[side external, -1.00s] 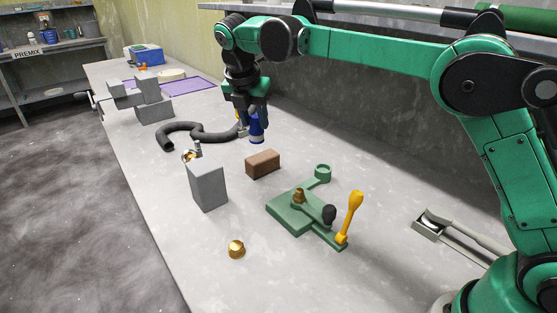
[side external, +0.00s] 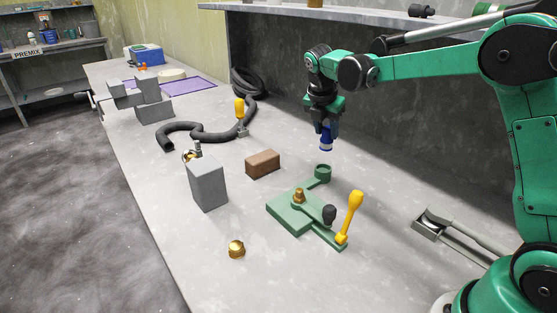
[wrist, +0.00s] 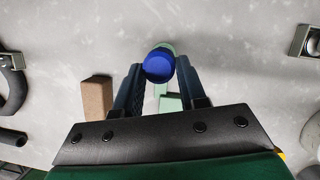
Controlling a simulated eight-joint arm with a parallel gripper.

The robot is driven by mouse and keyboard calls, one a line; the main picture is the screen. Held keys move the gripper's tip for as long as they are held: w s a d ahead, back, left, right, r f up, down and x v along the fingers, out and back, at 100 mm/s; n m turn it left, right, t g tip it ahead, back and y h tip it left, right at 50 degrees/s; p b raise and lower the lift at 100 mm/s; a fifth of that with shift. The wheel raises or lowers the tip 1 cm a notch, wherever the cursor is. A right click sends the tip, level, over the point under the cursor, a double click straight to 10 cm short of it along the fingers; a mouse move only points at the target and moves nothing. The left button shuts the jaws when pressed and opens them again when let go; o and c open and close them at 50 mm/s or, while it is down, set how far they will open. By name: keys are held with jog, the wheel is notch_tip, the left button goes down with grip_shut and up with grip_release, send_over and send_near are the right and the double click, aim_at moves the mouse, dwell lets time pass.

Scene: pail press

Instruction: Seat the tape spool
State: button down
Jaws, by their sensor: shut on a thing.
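My gripper (side external: 325,130) is shut on the tape spool (side external: 326,143), a blue cylinder with a pale band near its lower end. It hangs upright in the air above and near the small green round cup (side external: 322,172) of the green fixture (side external: 288,212). In the wrist view the spool's blue round end (wrist: 159,65) sits between the two fingertips (wrist: 158,76). The cup's rim (wrist: 166,46) shows partly behind the spool. The spool covers the rest of the cup there, so I cannot tell whether they line up.
The fixture carries a brass piece (side external: 299,196), a black knob (side external: 330,214) and a yellow-handled lever (side external: 352,212). A brown block (side external: 263,164), a grey block (side external: 208,186) and a brass cap (side external: 236,249) stand to the left. A dark hose (side external: 205,132) lies farther back.

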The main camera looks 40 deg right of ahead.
aim_at(323, 148)
dwell(0.3)
jog(key=shift+f, duration=2.3)
jog(key=shift+f, duration=0.3)
jog(key=shift+f, duration=0.65)
jog(key=shift+c, duration=2.1)
grip_release()
